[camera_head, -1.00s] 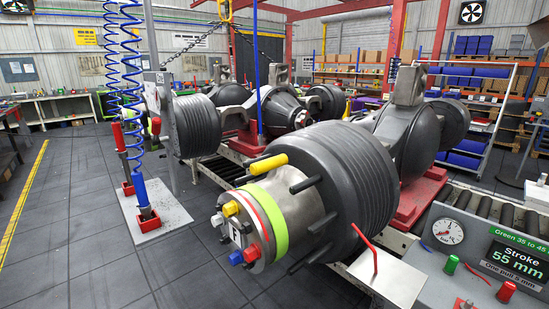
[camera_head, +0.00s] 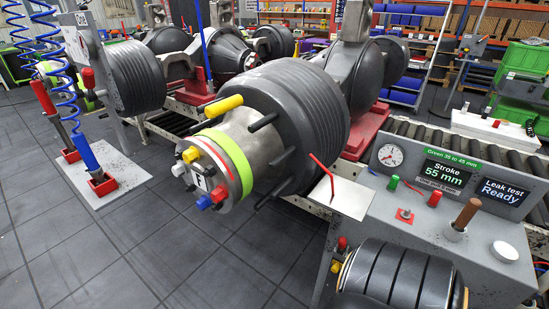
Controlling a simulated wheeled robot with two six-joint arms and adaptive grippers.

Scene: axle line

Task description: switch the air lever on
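A grey test console (camera_head: 440,215) stands at the right. A lever with a brown handle (camera_head: 467,213) stands up from a round base on its top, leaning slightly right. A red bent rod (camera_head: 323,173) rises over a pale plate left of the console. No label shows which of these is the air lever. The console also bears a round gauge (camera_head: 390,155), a screen reading "Stroke 55 mm" (camera_head: 444,174) and a screen reading "Leak test Ready" (camera_head: 501,190). Neither of my grippers is in view.
A big black drum with a steel cylinder (camera_head: 224,160) fills the middle. A white post stand with blue coiled hoses (camera_head: 120,180) is at the left. Floor at lower left is clear.

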